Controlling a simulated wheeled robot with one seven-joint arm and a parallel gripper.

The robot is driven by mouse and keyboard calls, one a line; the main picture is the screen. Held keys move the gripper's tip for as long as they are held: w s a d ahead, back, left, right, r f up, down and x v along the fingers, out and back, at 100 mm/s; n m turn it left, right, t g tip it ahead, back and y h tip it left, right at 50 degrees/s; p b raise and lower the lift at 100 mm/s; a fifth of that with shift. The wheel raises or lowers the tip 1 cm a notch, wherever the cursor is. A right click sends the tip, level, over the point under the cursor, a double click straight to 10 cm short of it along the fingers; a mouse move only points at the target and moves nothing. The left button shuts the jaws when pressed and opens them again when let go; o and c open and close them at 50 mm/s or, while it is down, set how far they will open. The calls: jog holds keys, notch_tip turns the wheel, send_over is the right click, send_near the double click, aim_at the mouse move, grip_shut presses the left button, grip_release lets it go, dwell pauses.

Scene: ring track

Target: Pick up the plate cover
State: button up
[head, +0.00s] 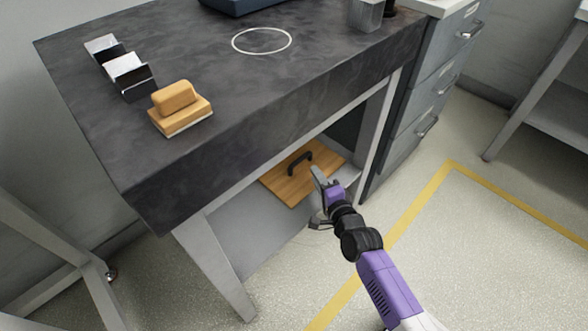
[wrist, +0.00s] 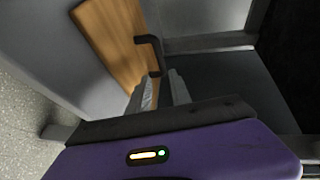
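The plate cover looks to be the flat wooden board (head: 287,188) with a black bar handle (head: 300,160), lying on the low shelf under the dark-topped table. In the wrist view the board (wrist: 112,40) is at upper left, with its black handle (wrist: 153,48) along its right side. My gripper (head: 319,195) is at the front of the shelf, just right of the board. In the wrist view the fingers of my gripper (wrist: 163,88) are apart with nothing seen between them. The handle's lower end appears just beyond the fingertips; contact cannot be told.
The dark tabletop (head: 200,85) overhangs the shelf (head: 240,232). A table leg (head: 218,262) stands left of the opening and a drawer cabinet (head: 425,90) to its right. On top are a wooden block (head: 180,108) and shiny metal holders (head: 127,75).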

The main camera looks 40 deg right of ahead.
aim_at(306, 170)
jog(key=b+x, duration=0.4)
jog(key=x, duration=0.3)
jog(key=shift+w+a+f, duration=0.1)
jog(key=shift+w, duration=0.3)
grip_shut()
dwell(1.2)
